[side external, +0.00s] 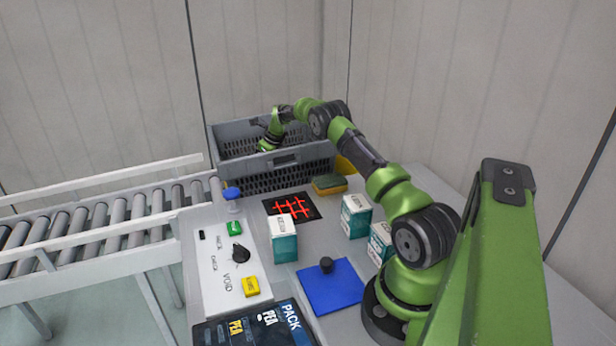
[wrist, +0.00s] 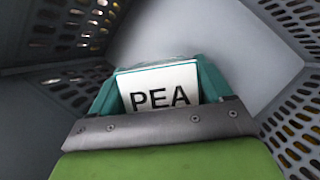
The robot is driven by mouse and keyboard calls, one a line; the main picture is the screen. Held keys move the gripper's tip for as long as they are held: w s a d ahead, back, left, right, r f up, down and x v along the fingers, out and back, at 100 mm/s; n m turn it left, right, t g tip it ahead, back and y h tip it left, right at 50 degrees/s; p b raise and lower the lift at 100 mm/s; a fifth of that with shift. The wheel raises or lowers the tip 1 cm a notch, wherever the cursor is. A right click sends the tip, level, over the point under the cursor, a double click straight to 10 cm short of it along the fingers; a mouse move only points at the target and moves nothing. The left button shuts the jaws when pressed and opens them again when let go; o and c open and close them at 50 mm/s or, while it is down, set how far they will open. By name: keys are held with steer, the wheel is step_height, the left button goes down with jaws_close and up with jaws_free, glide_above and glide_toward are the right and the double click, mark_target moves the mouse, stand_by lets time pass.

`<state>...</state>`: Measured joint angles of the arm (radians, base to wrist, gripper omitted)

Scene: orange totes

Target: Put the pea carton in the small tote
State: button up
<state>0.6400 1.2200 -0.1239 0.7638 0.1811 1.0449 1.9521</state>
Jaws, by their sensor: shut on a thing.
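The pea carton (wrist: 165,85) is a teal carton with a white top marked "PEA", seen in the wrist view directly in front of my gripper. My gripper (side external: 265,146) is shut on it and reaches down inside the grey slatted tote (side external: 280,160) in the side view. The tote's perforated walls (wrist: 70,30) rise on both sides of the carton in the wrist view, with its plain floor beyond. In the side view the carton is hidden by the tote's front wall. I cannot tell whether the carton touches the floor.
Teal-and-white cartons stand on the table: one at the middle (side external: 284,245), two on the right (side external: 355,222). A sponge (side external: 329,184) lies before the tote. A blue pad (side external: 331,290), a button panel (side external: 222,262) and a roller conveyor (side external: 100,222) are nearby. Something yellow (side external: 346,166) shows beside the tote.

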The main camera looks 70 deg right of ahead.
steer(key=shift+f, duration=0.3)
steer(key=o, duration=1.2)
